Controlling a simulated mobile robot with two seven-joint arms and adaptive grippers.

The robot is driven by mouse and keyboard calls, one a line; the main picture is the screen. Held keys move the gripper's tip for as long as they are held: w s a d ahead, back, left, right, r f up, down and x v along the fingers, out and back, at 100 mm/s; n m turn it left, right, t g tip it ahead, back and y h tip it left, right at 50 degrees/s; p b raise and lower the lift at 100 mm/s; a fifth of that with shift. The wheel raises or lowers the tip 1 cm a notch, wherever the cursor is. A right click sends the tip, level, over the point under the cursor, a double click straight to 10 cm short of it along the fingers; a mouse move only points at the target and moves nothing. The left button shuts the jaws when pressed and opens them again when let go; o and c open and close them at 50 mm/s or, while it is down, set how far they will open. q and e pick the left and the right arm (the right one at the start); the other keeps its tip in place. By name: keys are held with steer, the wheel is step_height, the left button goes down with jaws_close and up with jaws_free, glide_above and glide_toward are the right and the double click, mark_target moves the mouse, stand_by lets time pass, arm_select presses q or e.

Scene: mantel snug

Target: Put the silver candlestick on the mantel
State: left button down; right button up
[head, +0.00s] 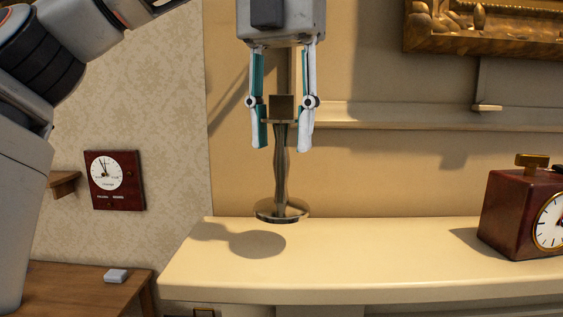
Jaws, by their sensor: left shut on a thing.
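The silver candlestick (281,172) is upright in the head view, with a slim stem, a round base and a square top. My left gripper (281,140) points down and is shut on the candlestick near its top, with a finger on each side. The candlestick's base is over the left part of the cream mantel (350,262). Its shadow lies on the mantel to the lower left, apart from the base, so the base appears to be a little above the surface. My right gripper is not in view.
A dark red clock (513,215) stands on the mantel at the right. A gilt frame (480,40) hangs on the wall above. The mantel between candlestick and clock is clear.

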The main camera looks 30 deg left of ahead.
mark_target(281, 170)
arm_select(q)
step_height(281, 170, down, 5)
steer(key=shift+f, duration=0.1)
steer(key=shift+w+a+f, duration=0.15)
steer(key=shift+w+f, duration=0.05)
steer(key=shift+f, duration=0.1)
steer(key=shift+s, duration=0.1)
steer(key=shift+f, duration=0.1)
steer(key=c, duration=1.4)
jaws_free()
step_height(281, 170, up, 12)
steer(key=shift+r, duration=0.15)
